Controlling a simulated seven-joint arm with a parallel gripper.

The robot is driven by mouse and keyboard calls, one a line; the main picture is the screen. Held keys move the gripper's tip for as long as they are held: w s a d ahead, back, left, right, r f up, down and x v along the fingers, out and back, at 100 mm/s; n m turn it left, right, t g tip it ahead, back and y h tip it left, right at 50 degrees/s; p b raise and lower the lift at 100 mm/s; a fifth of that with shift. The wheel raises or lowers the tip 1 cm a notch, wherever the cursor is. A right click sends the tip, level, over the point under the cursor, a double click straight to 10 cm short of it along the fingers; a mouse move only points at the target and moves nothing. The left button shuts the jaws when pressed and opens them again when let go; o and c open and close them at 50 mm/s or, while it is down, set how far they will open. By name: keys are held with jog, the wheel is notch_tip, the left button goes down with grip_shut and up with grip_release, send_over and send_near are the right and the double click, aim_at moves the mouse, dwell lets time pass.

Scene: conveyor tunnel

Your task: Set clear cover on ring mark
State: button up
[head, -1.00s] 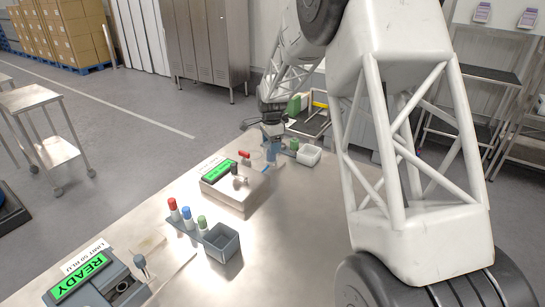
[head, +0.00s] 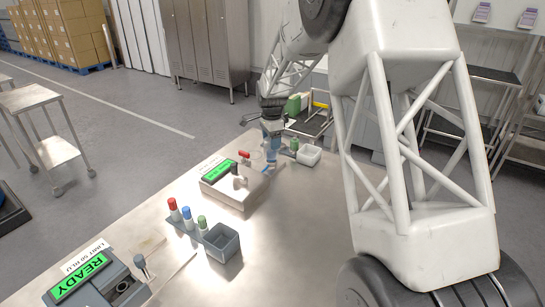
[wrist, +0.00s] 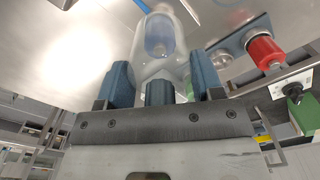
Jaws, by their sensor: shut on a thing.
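My gripper (wrist: 163,80) has blue fingers and is shut on a clear cover (wrist: 178,48), a see-through rounded piece that rises beyond the fingers in the wrist view. A blue shape shows through the clear cover; I cannot tell what it is. In the head view my gripper (head: 271,130) is small, over the far part of the steel table. The clear cover is too small to make out there. I cannot pick out the ring mark in either view.
A box with a green display (head: 219,171) stands near my gripper on the table (head: 150,222). A rack with red, blue and green-capped pieces and a grey bin (head: 222,242) is nearer. A READY device (head: 90,278) is front left.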

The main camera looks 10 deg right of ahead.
jog(key=shift+r, duration=2.7)
jog(key=w+a, duration=0.5)
jog(key=w, duration=0.4)
jog(key=shift+w+a, duration=0.15)
jog(key=shift+a, duration=0.05)
jog(key=shift+f, duration=0.25)
jog(key=shift+f, duration=2.35)
jog(key=shift+f, duration=2.5)
jog(key=shift+f, duration=0.15)
